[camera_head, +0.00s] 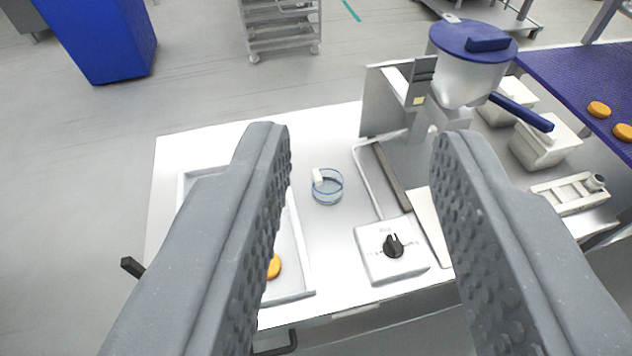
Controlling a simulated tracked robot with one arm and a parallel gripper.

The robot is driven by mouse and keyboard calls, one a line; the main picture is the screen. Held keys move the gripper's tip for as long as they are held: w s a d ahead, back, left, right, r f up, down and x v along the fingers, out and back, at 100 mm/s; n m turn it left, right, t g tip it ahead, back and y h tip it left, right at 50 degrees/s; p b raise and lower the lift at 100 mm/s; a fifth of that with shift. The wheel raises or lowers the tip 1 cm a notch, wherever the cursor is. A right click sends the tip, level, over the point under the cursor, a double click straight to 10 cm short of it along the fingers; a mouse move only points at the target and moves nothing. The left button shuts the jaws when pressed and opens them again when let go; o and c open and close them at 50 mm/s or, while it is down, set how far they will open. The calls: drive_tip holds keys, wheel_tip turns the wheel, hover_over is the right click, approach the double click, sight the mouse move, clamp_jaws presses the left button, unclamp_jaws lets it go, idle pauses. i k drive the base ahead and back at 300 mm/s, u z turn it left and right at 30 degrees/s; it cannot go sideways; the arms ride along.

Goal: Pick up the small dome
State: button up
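My gripper (360,140) is open and empty, its two grey padded fingers wide apart above the worktop. A small orange rounded piece (274,267) lies in a shallow white tray (297,240) and is partly covered by my left finger. It is the nearest match to a small dome, though its height is hard to tell from here. A clear round dish with a blue rim (328,190) stands on the white table between the fingers, with a small white block or tag at its edge. My gripper touches neither.
Right of the dish is a machine with a blue-lidded metal hopper (466,60) and a control box with a black knob (393,246). Orange rounds (599,109) lie on a blue belt (580,75) at right. White bins (545,140) stand beside it. The table behind the dish is clear.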

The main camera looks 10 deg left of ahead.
sight(327, 182)
drive_tip(key=u, duration=0.1)
drive_tip(key=i, duration=1)
drive_tip(key=z, duration=0.1)
